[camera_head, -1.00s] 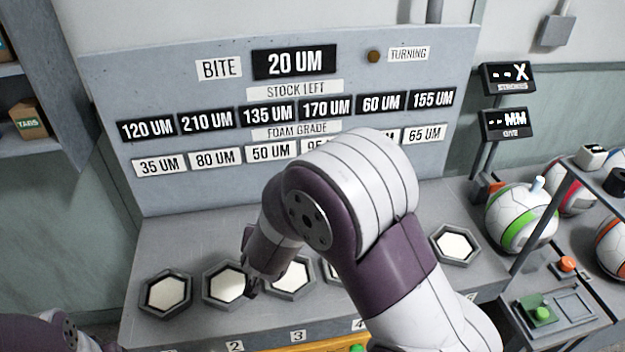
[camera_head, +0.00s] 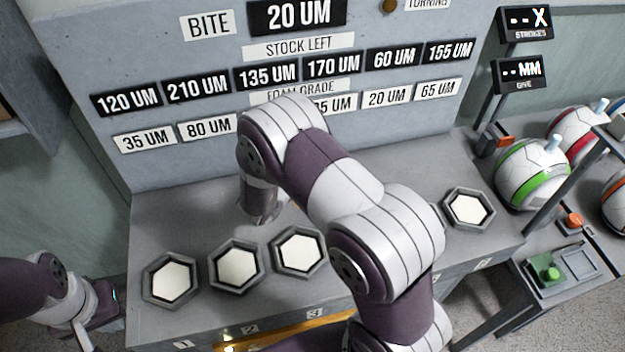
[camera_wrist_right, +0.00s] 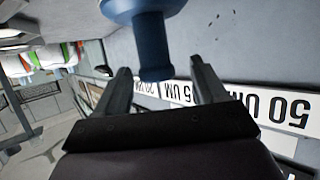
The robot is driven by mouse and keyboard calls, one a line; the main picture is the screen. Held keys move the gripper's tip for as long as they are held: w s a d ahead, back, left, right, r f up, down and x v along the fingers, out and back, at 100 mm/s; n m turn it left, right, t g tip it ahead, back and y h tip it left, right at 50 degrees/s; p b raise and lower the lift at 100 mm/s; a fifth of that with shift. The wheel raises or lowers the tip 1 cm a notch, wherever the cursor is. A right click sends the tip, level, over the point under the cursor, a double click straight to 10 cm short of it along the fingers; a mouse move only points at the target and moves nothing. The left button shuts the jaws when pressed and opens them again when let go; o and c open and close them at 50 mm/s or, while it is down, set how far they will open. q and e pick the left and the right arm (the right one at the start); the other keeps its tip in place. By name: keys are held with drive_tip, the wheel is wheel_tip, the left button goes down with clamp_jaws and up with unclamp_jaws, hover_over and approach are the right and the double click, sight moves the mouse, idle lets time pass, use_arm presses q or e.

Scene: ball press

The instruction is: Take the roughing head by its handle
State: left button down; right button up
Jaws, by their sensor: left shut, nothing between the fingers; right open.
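A blue part with a round flange and a narrower cylindrical handle (camera_wrist_right: 153,45), apparently the roughing head, hangs into the top of the right wrist view. My right gripper (camera_wrist_right: 160,70) is open, with the handle's end showing between its two fingers and no visible grip on it. In the head view my right arm hides this blue part, and the right gripper points down near the back of the bench. My left gripper (camera_head: 108,300) is shut and empty at the lower left, beside the bench.
Several hexagonal cups with white pads, such as the leftmost cup (camera_head: 171,281), line the grey bench (camera_head: 200,215). A sign board (camera_head: 85,70) rises behind it.

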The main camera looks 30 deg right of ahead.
drive_tip(key=shift+w+d+f, duration=0.1)
drive_tip(key=shift+d+f, duration=0.1)
drive_tip(key=shift+d, duration=0.65)
drive_tip(key=shift+w+a, duration=0.1)
drive_tip(key=shift+w, duration=0.1)
drive_tip(key=c, duration=0.4)
clamp_jaws()
drive_tip(key=shift+r, duration=0.1)
